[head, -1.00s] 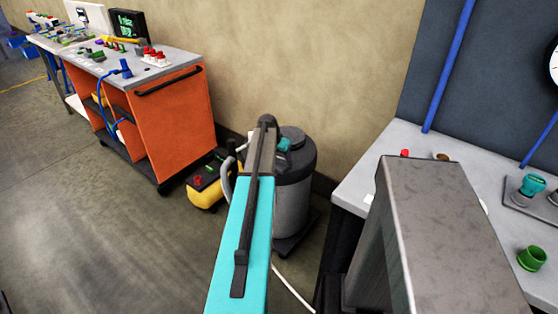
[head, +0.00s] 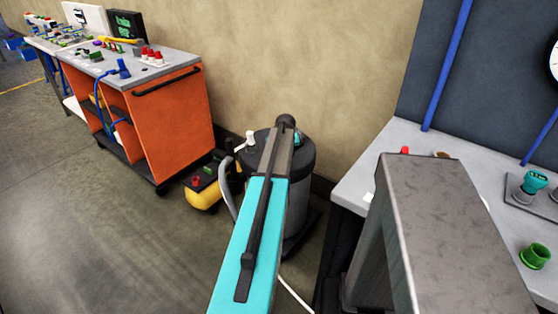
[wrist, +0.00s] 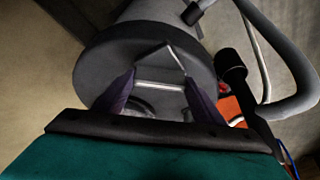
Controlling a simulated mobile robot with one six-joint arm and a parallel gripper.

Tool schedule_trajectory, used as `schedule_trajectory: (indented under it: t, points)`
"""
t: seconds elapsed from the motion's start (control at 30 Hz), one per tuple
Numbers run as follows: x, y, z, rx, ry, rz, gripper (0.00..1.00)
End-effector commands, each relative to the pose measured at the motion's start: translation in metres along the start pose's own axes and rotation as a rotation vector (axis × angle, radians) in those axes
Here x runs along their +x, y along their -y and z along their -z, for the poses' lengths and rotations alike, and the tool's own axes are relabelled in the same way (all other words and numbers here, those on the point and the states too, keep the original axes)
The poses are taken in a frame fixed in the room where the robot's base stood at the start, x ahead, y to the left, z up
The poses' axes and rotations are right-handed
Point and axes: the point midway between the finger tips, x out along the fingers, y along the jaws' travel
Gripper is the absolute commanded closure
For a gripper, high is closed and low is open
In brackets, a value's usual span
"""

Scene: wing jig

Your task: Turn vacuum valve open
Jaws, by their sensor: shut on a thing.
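The vacuum tank is a dark grey cylinder (head: 298,190) on the floor, partly hidden behind my teal arm in the head view. In the wrist view the tank's round end (wrist: 95,65) fills the upper middle. My gripper (wrist: 158,78) is over that end, its two dark fingers on either side of a pale bar that looks like the valve handle (wrist: 160,86). The fingers are shut on it, though their contact is hard to make out. The gripper itself is hidden in the head view. A white knob (head: 250,138) shows at the tank top's left edge.
A grey hose (wrist: 295,65) curves beside a black cylindrical fitting (wrist: 230,66), close to my gripper. A yellow and black pump unit (head: 204,190) sits left of the tank. An orange cart (head: 170,125) stands further left. A grey bench (head: 400,140) is at right.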

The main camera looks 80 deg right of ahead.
Motion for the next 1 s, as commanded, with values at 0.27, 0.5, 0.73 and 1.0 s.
schedule_trajectory:
  t: [0.27, 0.5, 0.73, 1.0]
  points:
    - [0.0008, 0.0007, 0.007, -0.189, -0.015, 0.08, 0.6]
    - [0.001, -0.0002, 0.008, -0.36, -0.015, 0.149, 0.6]
    - [0.0014, -0.0013, 0.0081, -0.513, -0.015, 0.212, 0.6]
    - [0.0012, -0.0011, 0.008, -0.632, -0.014, 0.261, 0.6]
